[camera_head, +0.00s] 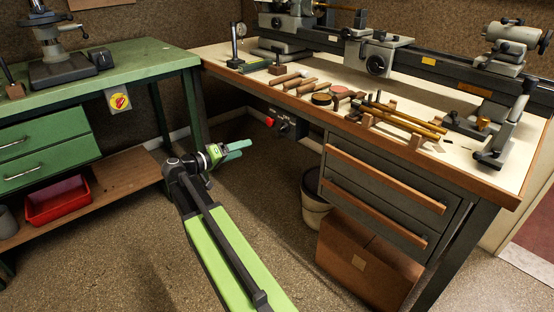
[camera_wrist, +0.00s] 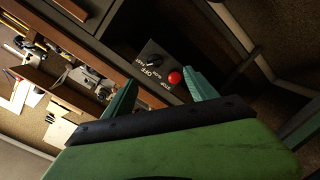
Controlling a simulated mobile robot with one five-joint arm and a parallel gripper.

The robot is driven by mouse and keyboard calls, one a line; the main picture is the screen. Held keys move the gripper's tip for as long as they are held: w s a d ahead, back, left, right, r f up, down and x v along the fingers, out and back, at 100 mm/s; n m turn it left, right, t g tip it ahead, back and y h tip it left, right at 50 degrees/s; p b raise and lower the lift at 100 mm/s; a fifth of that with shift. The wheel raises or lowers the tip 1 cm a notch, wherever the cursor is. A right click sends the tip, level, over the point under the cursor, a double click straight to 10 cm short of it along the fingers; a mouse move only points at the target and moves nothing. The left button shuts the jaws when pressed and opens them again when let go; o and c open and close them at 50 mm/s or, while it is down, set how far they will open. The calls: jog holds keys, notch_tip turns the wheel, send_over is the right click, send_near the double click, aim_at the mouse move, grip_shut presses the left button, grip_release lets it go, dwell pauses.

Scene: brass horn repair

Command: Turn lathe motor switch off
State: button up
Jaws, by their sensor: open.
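The lathe motor switch is a dark control box (camera_head: 290,128) under the front of the lathe bench, with a black rotary knob (camera_wrist: 154,60) and a red round button (camera_wrist: 174,77). White lettering including "OFF" shows beside the knob in the wrist view; which mark the knob points at is too small to tell. My gripper (camera_head: 238,150) is open and empty, in front of and below the box, apart from it. In the wrist view, the box shows beyond the gap between my green fingertips (camera_wrist: 162,80).
The lathe (camera_head: 376,56) stands on the bench (camera_head: 235,60) among tools. Drawers (camera_head: 385,185), a bucket (camera_head: 314,212) and a cardboard box (camera_head: 365,262) are to the right. A green bench (camera_head: 150,62) with a yellow-red switch (camera_head: 119,102) stands left. Floor between is clear.

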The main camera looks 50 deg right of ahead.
jog(key=d+h+b, duration=0.1)
send_near(280, 129)
jog(key=shift+m+h, duration=0.3)
jog(key=d, duration=0.9)
jog(key=shift+s+d+f, duration=0.15)
jog(key=shift+s+f, duration=0.05)
jog(key=shift+f, duration=0.2)
